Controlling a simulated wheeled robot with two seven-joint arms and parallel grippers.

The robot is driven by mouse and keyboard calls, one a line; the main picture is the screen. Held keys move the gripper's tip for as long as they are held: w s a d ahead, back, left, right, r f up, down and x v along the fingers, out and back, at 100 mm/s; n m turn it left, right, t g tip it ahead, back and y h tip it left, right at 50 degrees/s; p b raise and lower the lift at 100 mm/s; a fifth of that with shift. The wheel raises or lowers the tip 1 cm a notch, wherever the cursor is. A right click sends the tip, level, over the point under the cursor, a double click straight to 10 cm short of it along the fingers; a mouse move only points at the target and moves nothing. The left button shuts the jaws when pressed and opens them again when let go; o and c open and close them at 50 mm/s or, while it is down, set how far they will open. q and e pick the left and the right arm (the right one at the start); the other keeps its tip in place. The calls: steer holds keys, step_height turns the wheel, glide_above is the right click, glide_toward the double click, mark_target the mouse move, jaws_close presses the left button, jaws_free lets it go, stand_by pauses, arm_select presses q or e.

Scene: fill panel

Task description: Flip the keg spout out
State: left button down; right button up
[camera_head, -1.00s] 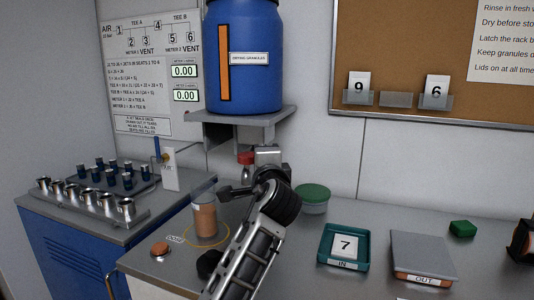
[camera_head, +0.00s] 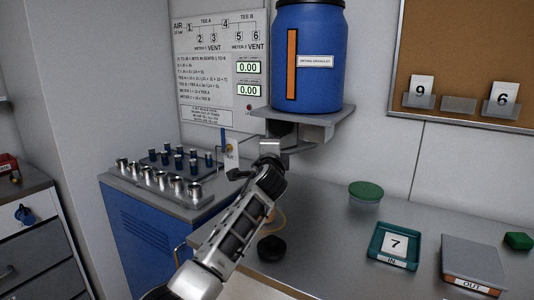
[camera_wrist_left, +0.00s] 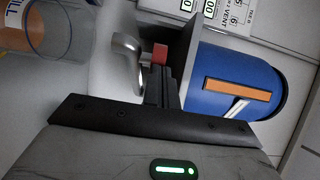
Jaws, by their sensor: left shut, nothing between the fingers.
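The blue keg (camera_head: 308,58) with an orange stripe stands on a wall shelf (camera_head: 318,122); it lies sideways in the left wrist view (camera_wrist_left: 215,70). Under it, a curved silver piece (camera_wrist_left: 127,48), seemingly the spout, and a red piece (camera_wrist_left: 160,54) show in the left wrist view. My left gripper (camera_head: 270,148) is shut and empty below the shelf's left part, hiding the spout area in the head view. Its fingertips (camera_wrist_left: 160,72) appear close to the red piece; I cannot tell if they touch. My right gripper is not in view.
A clear cup (camera_wrist_left: 60,30) with orange granules stands below, mostly hidden behind my arm in the head view. A green-lidded tub (camera_head: 366,192), an IN tray (camera_head: 378,256) and an OUT tray (camera_head: 474,262) are on the bench.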

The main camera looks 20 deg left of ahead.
arm_select(q)
steer(key=shift+a+r, duration=0.5)
steer(key=shift+a, duration=0.1)
steer(key=shift+r, duration=0.1)
steer(key=s+d+p, duration=0.1)
steer(key=s+d, duration=0.2)
steer(key=d, duration=0.1)
steer(key=s+a+f, duration=0.1)
steer(key=s+a, duration=0.3)
steer(key=s, duration=0.4)
steer(key=shift+s+a, duration=0.15)
steer(key=shift+s, duration=0.15)
steer(key=shift+f, duration=0.1)
